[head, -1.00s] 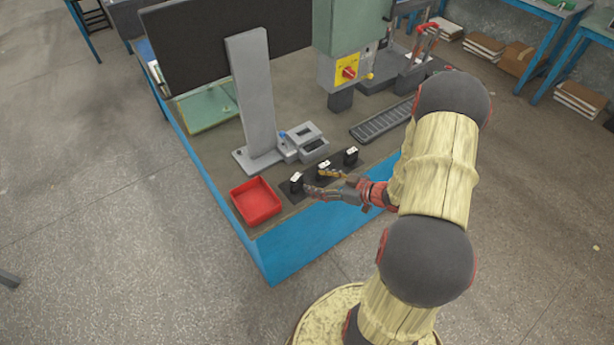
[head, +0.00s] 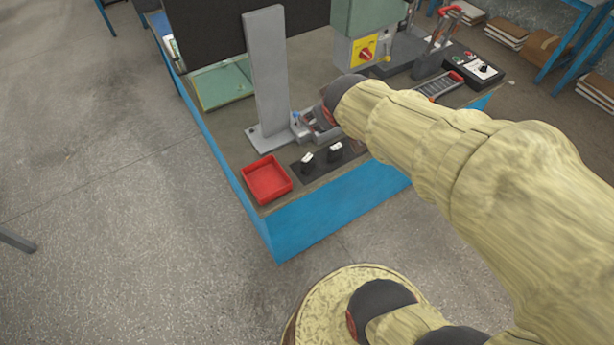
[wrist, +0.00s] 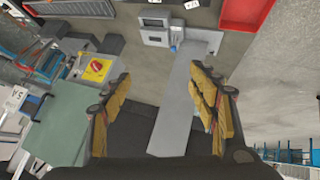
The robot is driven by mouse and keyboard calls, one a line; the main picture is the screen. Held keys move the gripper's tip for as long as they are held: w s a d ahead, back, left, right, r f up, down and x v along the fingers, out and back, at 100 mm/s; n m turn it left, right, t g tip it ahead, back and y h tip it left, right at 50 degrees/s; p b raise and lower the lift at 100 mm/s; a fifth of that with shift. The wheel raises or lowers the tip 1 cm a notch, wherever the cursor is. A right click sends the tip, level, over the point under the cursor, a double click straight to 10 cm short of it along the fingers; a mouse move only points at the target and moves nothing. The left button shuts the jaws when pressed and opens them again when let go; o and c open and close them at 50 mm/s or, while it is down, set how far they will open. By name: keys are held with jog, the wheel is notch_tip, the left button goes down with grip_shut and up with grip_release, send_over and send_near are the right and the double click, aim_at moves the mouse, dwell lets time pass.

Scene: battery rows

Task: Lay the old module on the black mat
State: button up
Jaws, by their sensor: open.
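The black mat (head: 300,178) lies along the near table edge in the head view. Two black modules with white tops, a left one (head: 307,160) and a right one (head: 335,151), stand upright on it. My arm covers the mat's right end. The mat also shows at the top of the wrist view (wrist: 208,12). The grey dock (head: 302,130) beside the upright grey column is partly covered by my arm; it also shows in the wrist view (wrist: 154,28). I cannot tell which module is old. My gripper (wrist: 160,72) is open and empty above the bench; the head view hides it.
A red tray (head: 288,188) sits left of the mat. The tall grey column (head: 265,75) rises behind the dock and crosses the wrist view between the fingers. A machine with a yellow switch plate (head: 363,50) stands behind. A green board (head: 222,84) lies at the back left.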

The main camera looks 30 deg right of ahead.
jog(key=s+a+r+g+y, duration=0.2)
jog(key=s+a+y, duration=0.1)
jog(key=s+a, duration=1.2)
jog(key=shift+s+y, duration=0.3)
jog(key=shift+y, duration=0.1)
jog(key=shift+d+r, duration=0.1)
